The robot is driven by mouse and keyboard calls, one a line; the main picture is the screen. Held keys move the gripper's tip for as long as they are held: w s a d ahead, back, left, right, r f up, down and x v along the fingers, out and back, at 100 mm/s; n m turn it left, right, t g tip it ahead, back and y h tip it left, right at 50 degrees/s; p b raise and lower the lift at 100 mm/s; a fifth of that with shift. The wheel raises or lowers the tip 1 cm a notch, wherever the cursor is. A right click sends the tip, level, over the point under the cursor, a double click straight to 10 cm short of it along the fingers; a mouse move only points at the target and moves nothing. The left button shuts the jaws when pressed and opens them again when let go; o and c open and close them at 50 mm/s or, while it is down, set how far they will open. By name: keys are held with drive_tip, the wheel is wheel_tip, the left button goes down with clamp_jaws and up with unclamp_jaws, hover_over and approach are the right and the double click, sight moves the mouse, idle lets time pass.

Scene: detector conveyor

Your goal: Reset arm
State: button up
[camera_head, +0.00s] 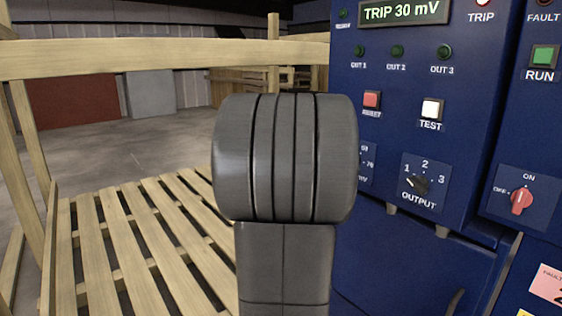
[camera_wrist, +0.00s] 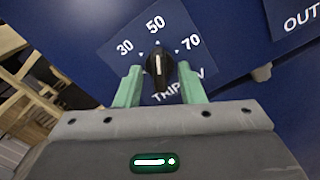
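My gripper (camera_wrist: 160,88) shows in the wrist view with two green fingers set apart. They stand on either side of the black trip knob (camera_wrist: 158,70), with visible gaps; contact cannot be seen. The knob's white line points roughly up at 50, between the 30 and 70 marks. In the head view my dark grey arm (camera_head: 284,160) rises in the middle, hiding my fingers and most of the trip dial plate (camera_head: 368,165). The display (camera_head: 403,12) reads TRIP 30 mV.
The blue panel (camera_head: 385,80) fills the right, with a red button (camera_head: 372,99), a white TEST button (camera_head: 431,108), an OUTPUT knob (camera_head: 416,183) and a red switch (camera_head: 521,201). A slatted wooden pallet (camera_head: 130,245) and rail (camera_head: 150,54) lie left.

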drive_tip(key=p+v, duration=0.2)
drive_tip(key=v, duration=1.2)
drive_tip(key=w+d+n+p, duration=0.8)
drive_tip(key=d+p, duration=0.3)
drive_tip(key=p, duration=0.1)
drive_tip(key=shift+w+n+p, duration=0.3)
drive_tip(key=shift+w, duration=0.05)
idle(0.5)
drive_tip(key=shift+d, duration=0.15)
drive_tip(key=shift+s, duration=0.1)
idle(0.3)
